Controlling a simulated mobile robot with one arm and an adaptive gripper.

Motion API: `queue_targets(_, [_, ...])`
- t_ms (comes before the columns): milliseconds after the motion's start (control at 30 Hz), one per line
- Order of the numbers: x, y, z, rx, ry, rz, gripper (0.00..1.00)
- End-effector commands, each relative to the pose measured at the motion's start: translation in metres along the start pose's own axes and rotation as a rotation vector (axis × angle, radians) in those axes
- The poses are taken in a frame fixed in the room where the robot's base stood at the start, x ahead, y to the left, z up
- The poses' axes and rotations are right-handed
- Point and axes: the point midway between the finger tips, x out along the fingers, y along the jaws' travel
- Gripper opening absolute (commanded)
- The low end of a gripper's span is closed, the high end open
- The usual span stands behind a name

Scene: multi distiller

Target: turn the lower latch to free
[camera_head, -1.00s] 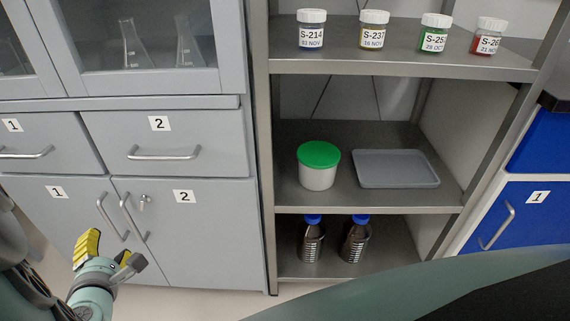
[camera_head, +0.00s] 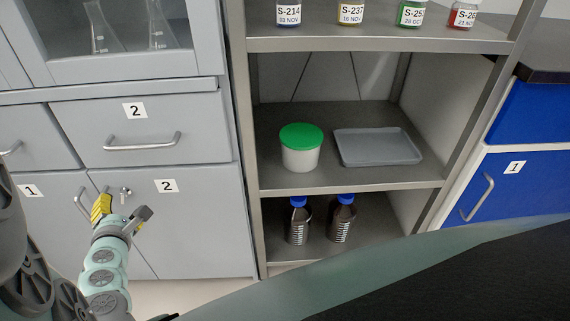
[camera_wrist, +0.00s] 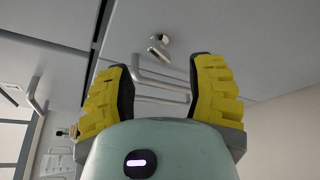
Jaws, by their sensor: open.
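The lower latch (camera_head: 125,192) is a small metal lock with a key-like tab on the grey lower cabinet door marked 2, near its upper left corner. In the wrist view the latch (camera_wrist: 160,46) lies beyond the fingertips, roughly centred between them, and its tab sits slanted. My gripper (camera_head: 122,211) is in front of the lower doors, just below the latch in the head view. In the wrist view its yellow fingers (camera_wrist: 161,62) are spread apart with nothing between them. The gripper appears apart from the latch; the exact gap cannot be told.
Two bar handles (camera_wrist: 160,83) of the lower doors stand out close to the latch. Above is drawer 2 with its handle (camera_head: 141,143). To the right stands an open shelf (camera_head: 350,185) holding a green-lidded tub (camera_head: 300,150), a grey tray (camera_head: 377,148) and brown bottles.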

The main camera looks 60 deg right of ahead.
Motion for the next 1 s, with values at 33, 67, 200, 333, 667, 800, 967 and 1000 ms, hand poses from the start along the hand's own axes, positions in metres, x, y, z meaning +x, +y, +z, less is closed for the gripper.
queue_targets(33, [0.01,-0.002,0.003,0.003,-0.008,-0.004,0.54])
queue_targets(67, [0.015,-0.003,0.002,0.002,-0.008,-0.005,0.54])
queue_targets(200, [0.034,-0.003,0.003,0.001,-0.008,-0.005,0.54])
queue_targets(333, [0.048,-0.003,0.002,0.001,-0.006,-0.004,0.54])
queue_targets(667, [0.058,-0.002,0.002,0.0,-0.004,-0.004,0.54])
queue_targets(800, [0.057,-0.002,0.002,0.0,-0.004,-0.004,0.54])
queue_targets(967, [0.057,-0.002,0.002,0.0,-0.004,-0.004,0.46])
queue_targets(1000, [0.057,-0.002,0.002,0.0,-0.004,-0.004,0.42])
